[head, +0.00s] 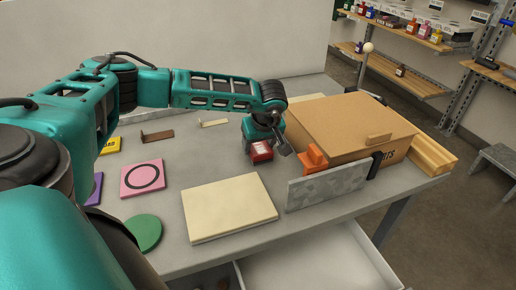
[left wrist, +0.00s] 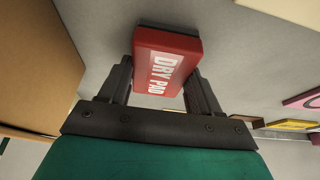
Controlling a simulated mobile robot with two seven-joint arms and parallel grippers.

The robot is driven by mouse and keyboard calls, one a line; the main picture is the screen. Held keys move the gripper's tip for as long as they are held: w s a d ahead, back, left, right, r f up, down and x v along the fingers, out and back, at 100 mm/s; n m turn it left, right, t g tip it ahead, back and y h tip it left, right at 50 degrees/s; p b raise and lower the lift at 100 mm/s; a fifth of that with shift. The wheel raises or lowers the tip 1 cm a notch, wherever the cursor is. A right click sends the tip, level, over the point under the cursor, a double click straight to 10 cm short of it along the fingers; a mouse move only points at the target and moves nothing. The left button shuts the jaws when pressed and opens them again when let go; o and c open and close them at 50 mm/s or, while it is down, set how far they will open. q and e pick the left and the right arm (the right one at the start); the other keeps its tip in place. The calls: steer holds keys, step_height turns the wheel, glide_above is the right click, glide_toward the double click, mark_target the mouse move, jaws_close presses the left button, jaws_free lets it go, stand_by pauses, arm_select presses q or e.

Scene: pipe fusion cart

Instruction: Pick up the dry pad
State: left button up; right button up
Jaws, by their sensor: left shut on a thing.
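The dry pad (left wrist: 165,62) is a small red block with white "DRY PAD" lettering in the left wrist view. It sits between the two dark fingers of my left gripper (left wrist: 160,88), which is shut on it. In the head view the red dry pad (head: 261,152) shows below my left gripper (head: 258,143), just left of the cardboard box. I cannot tell whether the pad touches the table or is slightly above it. My right gripper is not in view.
A cardboard box (head: 345,122) stands close on the right, with an orange clamp (head: 313,160) and grey plate (head: 328,186) before it. A cream board (head: 229,207), pink tile (head: 142,179) and green disc (head: 144,233) lie on the table. An open drawer (head: 315,262) juts out below.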

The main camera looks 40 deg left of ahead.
mark_target(259, 146)
arm_select(q)
step_height(259, 146, up, 20)
steer(key=shift+r+p, duration=0.2)
steer(key=shift+p, duration=0.15)
stand_by(0.3)
steer(key=o, duration=0.5)
steer(key=shift+c, duration=1.4)
